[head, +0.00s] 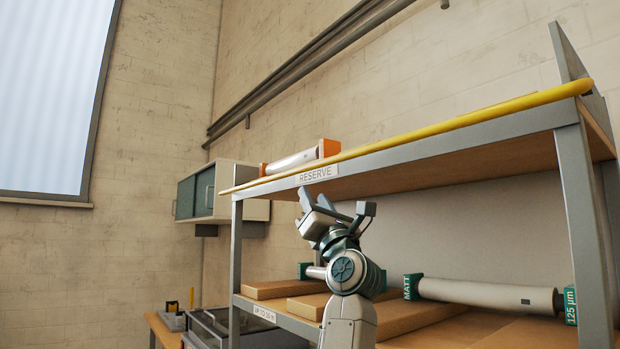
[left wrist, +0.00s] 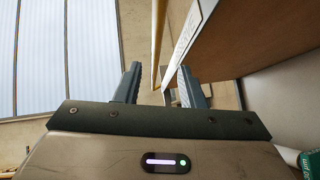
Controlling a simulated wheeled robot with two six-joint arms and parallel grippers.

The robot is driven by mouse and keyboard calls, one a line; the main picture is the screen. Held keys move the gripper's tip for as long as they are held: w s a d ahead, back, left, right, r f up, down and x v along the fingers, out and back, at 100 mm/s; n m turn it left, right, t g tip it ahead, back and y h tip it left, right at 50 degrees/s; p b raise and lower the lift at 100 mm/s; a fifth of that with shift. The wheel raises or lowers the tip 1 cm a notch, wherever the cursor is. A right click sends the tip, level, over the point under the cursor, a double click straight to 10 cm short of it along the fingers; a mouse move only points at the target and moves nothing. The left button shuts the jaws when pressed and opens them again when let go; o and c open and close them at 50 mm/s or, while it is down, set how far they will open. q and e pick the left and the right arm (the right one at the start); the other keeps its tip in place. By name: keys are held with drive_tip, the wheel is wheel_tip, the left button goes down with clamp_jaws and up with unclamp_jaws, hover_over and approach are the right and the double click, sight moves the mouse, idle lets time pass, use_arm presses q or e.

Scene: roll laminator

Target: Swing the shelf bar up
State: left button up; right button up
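The shelf bar (head: 440,128) is a long yellow rod along the front edge of the upper shelf (head: 480,136), lying low across it. My left gripper (head: 314,198) is raised in front of the shelf, just below the RESERVE label and the bar. Its fingers point up. In the left wrist view my left gripper (left wrist: 160,82) is open, with nothing between its fingers that I can see held. The yellow bar (left wrist: 158,40) runs between the two fingertips in that picture, seemingly beyond them; I cannot tell the exact gap. My right gripper is out of view.
A white roll with orange ends (head: 292,162) lies on the upper shelf. The lower shelf carries brown boxes (head: 285,288) and a white roll with green ends (head: 485,294). A grey post (head: 585,230) stands at the right. A wall cabinet (head: 240,185) hangs behind.

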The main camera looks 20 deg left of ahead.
sight(300, 170)
use_arm(q)
drive_tip(key=p+x, duration=0.1)
drive_tip(key=x, duration=0.2)
drive_tip(key=p+x, duration=0.2)
drive_tip(key=x, duration=0.2)
drive_tip(key=p+x, duration=0.2)
drive_tip(key=x, duration=0.1)
drive_tip(key=shift+a+r, duration=0.25)
drive_tip(key=shift+r, duration=0.2)
drive_tip(key=shift+c, duration=0.3)
clamp_jaws()
